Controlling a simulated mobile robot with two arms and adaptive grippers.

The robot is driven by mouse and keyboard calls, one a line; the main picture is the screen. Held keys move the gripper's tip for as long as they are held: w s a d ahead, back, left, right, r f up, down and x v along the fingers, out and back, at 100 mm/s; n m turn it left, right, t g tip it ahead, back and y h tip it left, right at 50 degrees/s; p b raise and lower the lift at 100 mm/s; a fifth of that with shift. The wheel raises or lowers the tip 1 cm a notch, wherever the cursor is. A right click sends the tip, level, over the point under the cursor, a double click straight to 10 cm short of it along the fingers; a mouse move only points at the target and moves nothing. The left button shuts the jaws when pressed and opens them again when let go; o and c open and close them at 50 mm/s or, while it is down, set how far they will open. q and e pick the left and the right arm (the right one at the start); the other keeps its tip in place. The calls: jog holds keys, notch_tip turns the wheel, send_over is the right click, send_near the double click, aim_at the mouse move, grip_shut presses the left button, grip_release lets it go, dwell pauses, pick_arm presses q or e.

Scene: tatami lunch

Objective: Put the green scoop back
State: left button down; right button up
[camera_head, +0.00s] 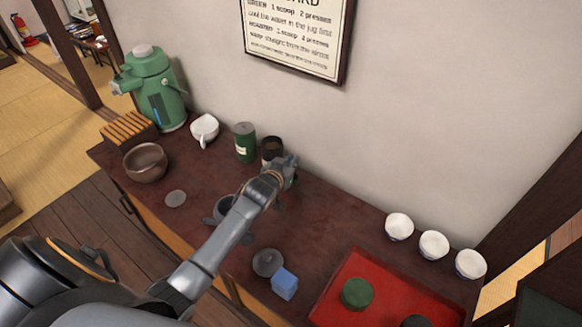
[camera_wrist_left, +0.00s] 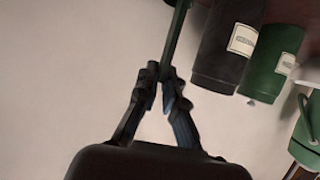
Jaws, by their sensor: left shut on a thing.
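My left gripper (camera_head: 287,172) is over the dark wooden counter, beside the dark canister (camera_head: 272,148). In the left wrist view the gripper (camera_wrist_left: 166,82) is shut on the thin dark green handle of the green scoop (camera_wrist_left: 177,35). The scoop's far end runs out of that picture, and I cannot make the scoop out in the head view. The dark canister also shows in the wrist view (camera_wrist_left: 228,45), apart from the fingers, with a pale label. A green canister (camera_head: 245,143) stands next to it and also shows in the wrist view (camera_wrist_left: 272,62). My right gripper is not in view.
A green pump flask (camera_head: 155,90), wooden rack (camera_head: 128,128), brown bowl (camera_head: 145,162) and white jug (camera_head: 204,130) stand left. A blue cube (camera_head: 285,283), grey lid (camera_head: 267,262), red tray (camera_head: 345,275) and white cups (camera_head: 399,226) are right. The wall rises close behind.

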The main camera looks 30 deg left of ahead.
pick_arm(q)
jog(key=shift+f, duration=1.2)
jog(key=shift+f, duration=0.1)
jog(key=c, duration=1.5)
grip_release()
jog(key=v, duration=1.2)
jog(key=shift+s, duration=0.1)
